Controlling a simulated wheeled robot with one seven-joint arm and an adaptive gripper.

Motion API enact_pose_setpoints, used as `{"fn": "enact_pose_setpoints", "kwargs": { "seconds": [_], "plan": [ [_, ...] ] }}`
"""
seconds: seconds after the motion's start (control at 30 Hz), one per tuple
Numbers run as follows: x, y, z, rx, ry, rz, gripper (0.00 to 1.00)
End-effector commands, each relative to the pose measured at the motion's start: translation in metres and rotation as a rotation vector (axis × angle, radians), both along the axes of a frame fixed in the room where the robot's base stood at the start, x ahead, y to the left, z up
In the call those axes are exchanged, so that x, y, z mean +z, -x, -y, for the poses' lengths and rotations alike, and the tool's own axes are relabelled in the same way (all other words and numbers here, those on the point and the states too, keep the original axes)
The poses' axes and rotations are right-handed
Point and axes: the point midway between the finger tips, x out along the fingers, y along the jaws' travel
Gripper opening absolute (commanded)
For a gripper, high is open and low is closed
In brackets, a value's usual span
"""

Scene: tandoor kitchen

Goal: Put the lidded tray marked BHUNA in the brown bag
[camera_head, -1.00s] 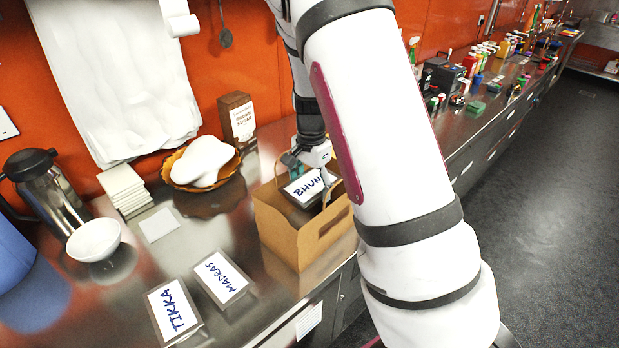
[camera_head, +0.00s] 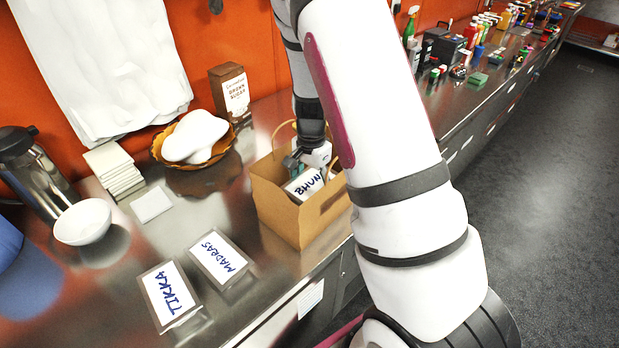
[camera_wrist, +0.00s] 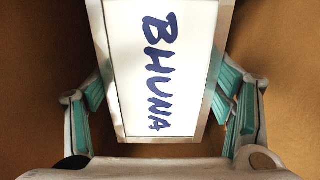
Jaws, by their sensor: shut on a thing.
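The BHUNA tray (camera_head: 305,185) has a white lid with blue lettering and a metal rim. It is inside the mouth of the brown bag (camera_head: 299,226), which stands upright on the counter; the tray's lower part is hidden by the bag's front wall. My gripper (camera_head: 310,172) reaches down into the bag from behind and is shut on the tray. In the wrist view, the BHUNA lid (camera_wrist: 165,65) lies between the teal finger pads (camera_wrist: 168,108), with brown bag walls (camera_wrist: 40,90) on both sides. Whether the tray touches the bag's bottom is hidden.
The TIKKA tray (camera_head: 170,295) and MADRAS tray (camera_head: 219,258) lie on the steel counter left of the bag. A brown sugar box (camera_head: 231,92), a basket (camera_head: 176,160), a white bowl (camera_head: 83,222) and a metal jug (camera_head: 38,178) stand behind and left.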

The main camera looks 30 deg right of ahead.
Motion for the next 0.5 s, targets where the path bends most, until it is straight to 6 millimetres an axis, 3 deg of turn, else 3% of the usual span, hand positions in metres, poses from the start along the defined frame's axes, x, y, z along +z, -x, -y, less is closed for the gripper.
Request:
{"fn": "enact_pose_setpoints", "kwargs": {
  "seconds": [0.47, 0.5],
  "plan": [
    [-0.0057, 0.0, -0.0003, 0.0, 0.0, 0.001, 0.33],
    [-0.0057, 0.0, -0.0003, 0.0, 0.0, 0.001, 0.81]
  ]
}}
